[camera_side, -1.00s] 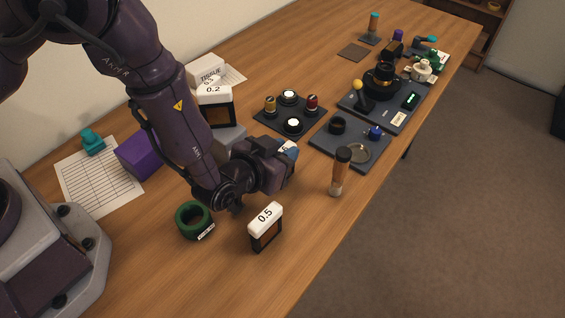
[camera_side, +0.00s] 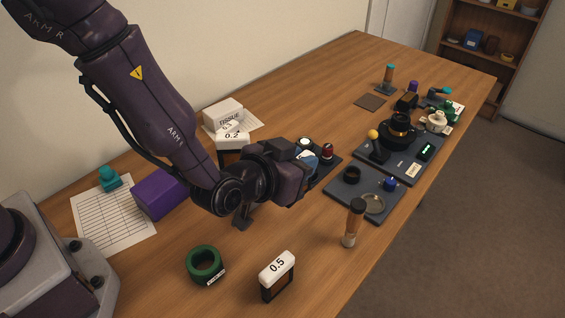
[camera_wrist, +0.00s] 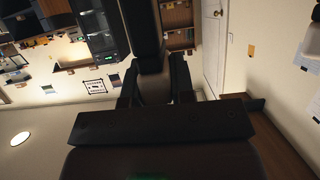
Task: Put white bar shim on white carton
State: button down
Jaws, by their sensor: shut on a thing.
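My gripper (camera_side: 303,178) is level above the middle of the table, pointing right and away. In the wrist view the dark jaws (camera_wrist: 156,88) show close together. A white carton (camera_side: 222,112) marked TISSUE stands at the back left, left of the gripper. A white-topped block marked 0.2 (camera_side: 232,138) is just in front of it, with another white labelled piece between. A similar block marked 0.5 (camera_side: 277,262) stands at the front.
A green ring (camera_side: 205,260) lies at the front left. A purple block (camera_side: 161,193) and a teal piece (camera_side: 109,178) are further left. A dark tray (camera_side: 338,199) and a wooden-bodied brush (camera_side: 354,222) are to the right.

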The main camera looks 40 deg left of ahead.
notch_tip(320, 180, up, 14)
jog(key=w+a+r, duration=0.1)
jog(key=w+a, duration=0.2)
jog(key=a, duration=0.6)
jog(key=w+a+r, duration=0.1)
jog(key=w+a, duration=0.2)
jog(key=a, duration=0.5)
jog(key=s+a+f, duration=0.2)
jog(key=s+a, duration=0.1)
jog(key=a, duration=0.6)
jog(key=s+a+f, duration=0.1)
jog(key=s+a, duration=0.2)
jog(key=a, duration=0.5)
jog(key=shift+w+a+f, duration=0.65)
jog(key=shift+w+f, duration=1.7)
jog(key=shift+f, duration=0.55)
jog(key=shift+w+a+f, duration=0.7)
jog(key=shift+w+f, duration=1.6)
jog(key=shift+f, duration=0.65)
jog(key=shift+w+a+f, duration=0.65)
jog(key=shift+w+f, duration=1.7)
jog(key=shift+f, duration=0.55)
jog(key=shift+f, duration=0.1)
